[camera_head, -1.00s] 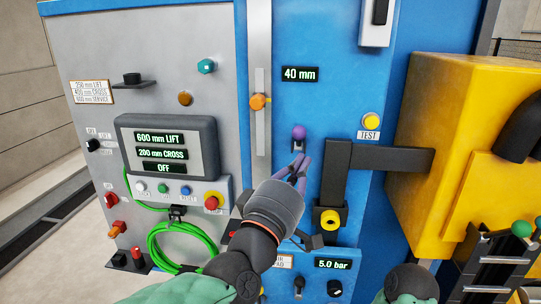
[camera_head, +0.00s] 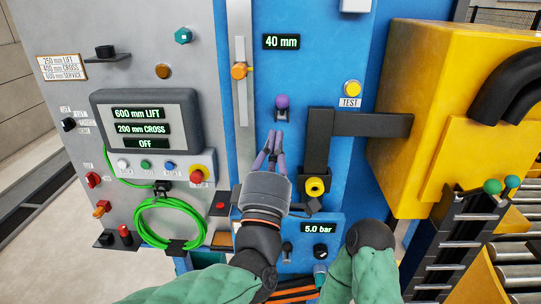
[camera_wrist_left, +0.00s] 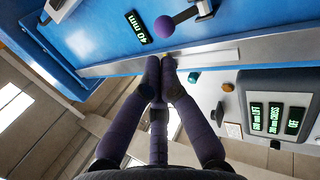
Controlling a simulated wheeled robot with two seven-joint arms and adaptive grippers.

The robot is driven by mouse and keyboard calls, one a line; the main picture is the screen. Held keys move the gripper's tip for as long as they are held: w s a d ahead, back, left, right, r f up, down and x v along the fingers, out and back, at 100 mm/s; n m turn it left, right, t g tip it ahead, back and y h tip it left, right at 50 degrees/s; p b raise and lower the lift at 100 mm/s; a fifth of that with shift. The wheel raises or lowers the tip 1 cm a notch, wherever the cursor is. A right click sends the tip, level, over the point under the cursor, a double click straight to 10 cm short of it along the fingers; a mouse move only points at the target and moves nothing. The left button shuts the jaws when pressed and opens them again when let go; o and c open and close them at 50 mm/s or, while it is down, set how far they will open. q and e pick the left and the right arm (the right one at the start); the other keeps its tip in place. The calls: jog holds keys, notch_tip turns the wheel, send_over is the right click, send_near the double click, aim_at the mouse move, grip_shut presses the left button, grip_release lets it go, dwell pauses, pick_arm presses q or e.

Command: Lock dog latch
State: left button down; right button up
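A purple ball knob (camera_head: 282,102) stands on a small bracket on the blue panel, below the 40 mm display. I take it to be the latch handle, though no label shows. In the left wrist view the knob (camera_wrist_left: 164,26) sits on a short metal shaft at the top. My left gripper (camera_head: 273,136) is just below the knob in the head view, its purple fingers pointing up at it with a gap between. In the wrist view its fingertips (camera_wrist_left: 159,75) are close together with nothing between them. My right gripper is not in view.
A black arm (camera_head: 360,124) with a yellow-ended fitting (camera_head: 315,187) is right of my left gripper, beside a yellow housing (camera_head: 405,120). A vertical rail with an orange knob (camera_head: 239,71) is to the left. A green hose coil (camera_head: 172,223) hangs lower left.

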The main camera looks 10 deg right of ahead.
aim_at(282, 102)
pick_arm(q)
jog(key=p+x, duration=0.2)
jog(key=x, duration=0.4)
jog(key=shift+w+d+r, duration=0.1)
jog(key=shift+w+r, duration=0.05)
jog(key=shift+w, duration=0.1)
jog(key=shift+r, duration=0.1)
jog(key=shift+r+g+p, duration=0.25)
jog(key=shift+g+p, duration=0.15)
jog(key=shift+p, duration=0.3)
jog(key=shift+w, duration=0.1)
